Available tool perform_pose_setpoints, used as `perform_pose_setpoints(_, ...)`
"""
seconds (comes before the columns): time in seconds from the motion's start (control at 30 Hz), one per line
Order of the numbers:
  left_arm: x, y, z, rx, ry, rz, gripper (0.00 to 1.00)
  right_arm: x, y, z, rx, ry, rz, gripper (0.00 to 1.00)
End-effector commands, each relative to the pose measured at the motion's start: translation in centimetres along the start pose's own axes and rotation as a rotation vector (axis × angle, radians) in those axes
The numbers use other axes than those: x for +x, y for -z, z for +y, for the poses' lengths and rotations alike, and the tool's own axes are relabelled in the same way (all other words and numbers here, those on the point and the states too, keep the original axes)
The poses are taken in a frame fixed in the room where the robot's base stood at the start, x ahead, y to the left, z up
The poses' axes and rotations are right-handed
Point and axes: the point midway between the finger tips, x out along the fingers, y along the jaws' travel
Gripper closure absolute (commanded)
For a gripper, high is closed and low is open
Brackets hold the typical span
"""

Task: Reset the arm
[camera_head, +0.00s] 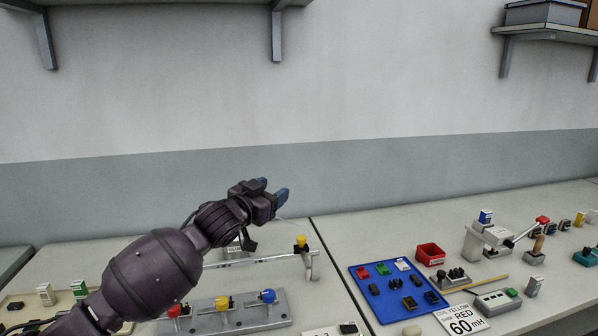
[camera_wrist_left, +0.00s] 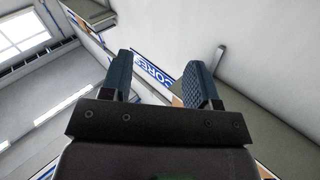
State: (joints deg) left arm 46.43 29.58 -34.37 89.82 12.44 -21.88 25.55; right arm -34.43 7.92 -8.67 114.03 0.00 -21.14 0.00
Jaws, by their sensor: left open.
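My left arm comes in from the lower left in the head view and is raised over the workbench. Its left gripper (camera_head: 276,190) points to the upper right, in front of the wall, with blue fingertips apart. In the left wrist view the two blue fingers (camera_wrist_left: 166,85) are spread with nothing between them. That view looks up toward the walls, a window and shelf brackets. My right gripper is in neither view.
Below the arm is a grey block with red, yellow and blue knobs (camera_head: 268,296). A blue tray (camera_head: 355,271) with small connectors, a red bin (camera_head: 431,254) and a label card (camera_head: 462,320) lie to the right. Shelves (camera_head: 548,33) hang above on the wall.

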Motion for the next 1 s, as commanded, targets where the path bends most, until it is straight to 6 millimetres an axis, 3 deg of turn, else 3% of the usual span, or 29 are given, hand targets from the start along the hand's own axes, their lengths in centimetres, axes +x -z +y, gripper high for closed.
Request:
perform_pose_setpoints(0.03,-0.2,1.6,0.3,0.048,-0.001,0.035,0.45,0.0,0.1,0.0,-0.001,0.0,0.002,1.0)
perform_pose_setpoints(0.1,-0.8,2.6,0.8,0.105,0.004,0.069,0.45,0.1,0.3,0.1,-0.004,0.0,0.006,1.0)
perform_pose_setpoints(0.37,-4.1,-0.7,1.6,0.154,0.042,0.076,0.45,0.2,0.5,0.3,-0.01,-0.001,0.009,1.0)
perform_pose_setpoints(0.67,-10.5,-8.7,2.1,0.126,0.126,0.005,0.45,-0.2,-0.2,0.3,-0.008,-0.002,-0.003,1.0)
perform_pose_setpoints(1.0,-20.5,-19.0,3.0,0.038,0.253,-0.154,0.45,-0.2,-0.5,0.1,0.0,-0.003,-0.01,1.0)
